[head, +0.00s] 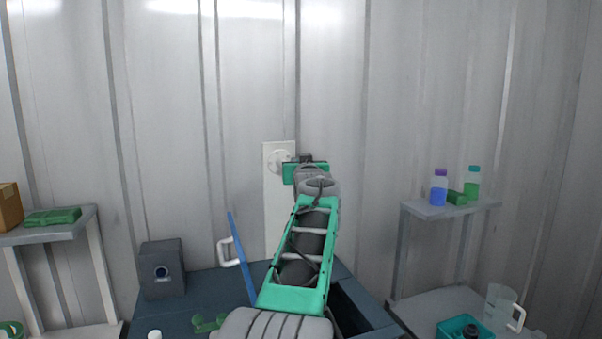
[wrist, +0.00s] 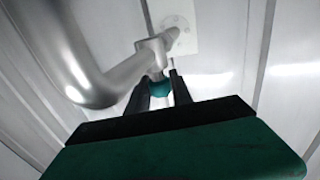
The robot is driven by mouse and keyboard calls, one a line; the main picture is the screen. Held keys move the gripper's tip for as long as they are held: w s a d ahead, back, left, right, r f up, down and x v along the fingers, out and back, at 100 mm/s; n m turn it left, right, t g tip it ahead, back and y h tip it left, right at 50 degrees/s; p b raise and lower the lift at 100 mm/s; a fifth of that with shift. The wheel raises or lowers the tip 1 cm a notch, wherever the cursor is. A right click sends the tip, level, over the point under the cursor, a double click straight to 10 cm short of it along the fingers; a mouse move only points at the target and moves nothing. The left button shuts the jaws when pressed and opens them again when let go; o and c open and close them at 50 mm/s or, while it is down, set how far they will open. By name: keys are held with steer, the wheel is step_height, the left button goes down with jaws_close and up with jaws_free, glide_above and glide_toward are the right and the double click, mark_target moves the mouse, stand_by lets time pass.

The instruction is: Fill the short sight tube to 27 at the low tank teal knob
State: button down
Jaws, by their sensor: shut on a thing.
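A teal knob (wrist: 160,88) sits between the two dark fingers of my gripper (wrist: 161,79) in the wrist view, below a grey metal tap with a thick curved pipe (wrist: 100,85). My gripper is shut on the knob. In the head view my gripper (head: 306,159) is raised in front of a white wall panel (head: 277,200) with a round fitting (head: 277,160). My arm and gripper hide the knob and most of the tap there. I cannot make out a sight tube or its scale in either view.
A dark blue bench (head: 205,290) stands below, with a grey box (head: 162,268) and a slanted blue piece (head: 240,258) beside a white handle (head: 226,251). A right shelf (head: 420,209) holds two bottles. A clear jug (head: 499,305) stands at lower right.

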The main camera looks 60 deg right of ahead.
steer(key=n+t+y+p, duration=0.2)
steer(key=t, duration=0.1)
steer(key=shift+s+d+r+n+y, duration=0.1)
steer(key=shift+s+d+n+y, duration=0.1)
steer(key=shift+n+y, duration=0.15)
steer(key=shift+w+a+n+t+y+p, duration=0.1)
steer(key=shift+a+n+t+y+p, duration=0.05)
steer(key=shift+n+t+y+p, duration=0.7)
steer(key=c, duration=1.1)
jaws_free()
steer(key=shift+w, duration=0.1)
steer(key=b+v, duration=0.2)
steer(key=v, duration=0.6)
steer(key=shift+b, duration=0.4)
